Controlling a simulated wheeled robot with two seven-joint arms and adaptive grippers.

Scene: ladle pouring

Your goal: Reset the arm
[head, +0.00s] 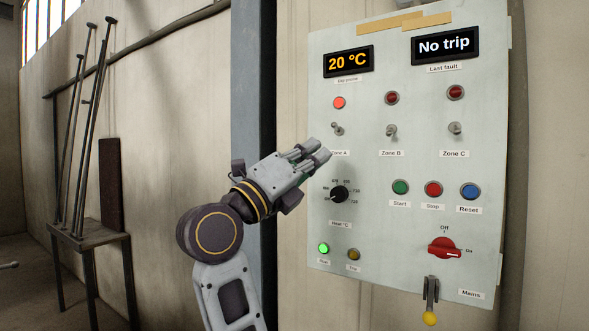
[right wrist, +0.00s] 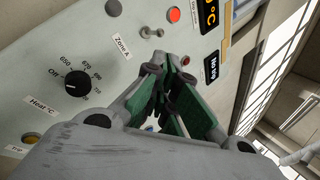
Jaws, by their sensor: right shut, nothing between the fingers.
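My right gripper (head: 318,150) is shut and empty in front of the left part of a pale control panel (head: 365,225). Its fingertips are near the Zone A toggle switch (head: 337,129), just below and left of it in the head view; whether they touch the panel I cannot tell. In the right wrist view the closed green-padded fingers (right wrist: 163,80) point toward the panel, and the Zone A toggle (right wrist: 152,32) is beyond them. The black heat knob (head: 340,194) is below the gripper, and it also shows in the right wrist view (right wrist: 76,82). My left gripper is not in view.
The Zone A lamp (head: 339,103) glows red; the Zone B lamp (head: 391,98) is dark. Displays read 20 °C (head: 348,62) and No trip (head: 444,45). The red mains switch (head: 444,248) and a yellow-ended lever (head: 430,317) are lower right. A rack with rods (head: 88,235) stands left.

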